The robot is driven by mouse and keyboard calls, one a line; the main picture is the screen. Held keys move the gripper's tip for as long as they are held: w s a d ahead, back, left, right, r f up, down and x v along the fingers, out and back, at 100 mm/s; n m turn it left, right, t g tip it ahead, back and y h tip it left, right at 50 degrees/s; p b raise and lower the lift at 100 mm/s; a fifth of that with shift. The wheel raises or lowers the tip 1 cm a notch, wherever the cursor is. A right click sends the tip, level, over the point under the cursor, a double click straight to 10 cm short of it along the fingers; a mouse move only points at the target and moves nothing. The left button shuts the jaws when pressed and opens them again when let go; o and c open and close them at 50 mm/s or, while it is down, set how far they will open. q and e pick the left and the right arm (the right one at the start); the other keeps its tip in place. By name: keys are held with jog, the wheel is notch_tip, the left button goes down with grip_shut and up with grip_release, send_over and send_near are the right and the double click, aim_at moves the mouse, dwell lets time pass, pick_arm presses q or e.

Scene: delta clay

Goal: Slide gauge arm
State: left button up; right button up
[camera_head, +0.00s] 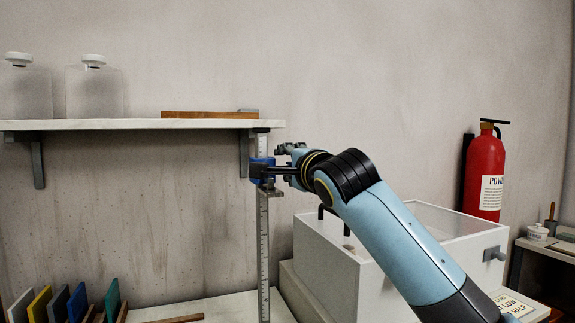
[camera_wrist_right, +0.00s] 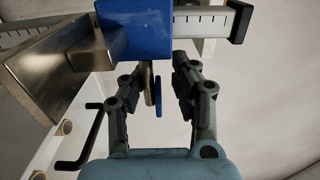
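The height gauge has an upright silver ruled scale (camera_head: 264,240) with a blue slider (camera_head: 258,169) near its top, just below the shelf. A metal gauge arm (camera_head: 269,192) sticks out at the slider's lower right. In the right wrist view the blue slider (camera_wrist_right: 137,27) sits on the ruled bar (camera_wrist_right: 203,19), with the shiny metal arm (camera_wrist_right: 42,73) at left. My right gripper (camera_wrist_right: 155,78) is open beside the slider. A small thumbscrew-like piece (camera_wrist_right: 158,96) shows between its fingers, with gaps on both sides. My left gripper is out of view.
A shelf (camera_head: 140,124) with jars (camera_head: 95,92) and a wooden piece (camera_head: 205,115) is close above the slider. A white box (camera_head: 325,255) with a black handle stands right of the scale. Coloured plates (camera_head: 77,303) stand at lower left. A red extinguisher (camera_head: 485,170) hangs at right.

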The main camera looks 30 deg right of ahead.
jog(key=shift+w+f, duration=0.1)
jog(key=shift+f, duration=0.05)
jog(key=v, duration=1.2)
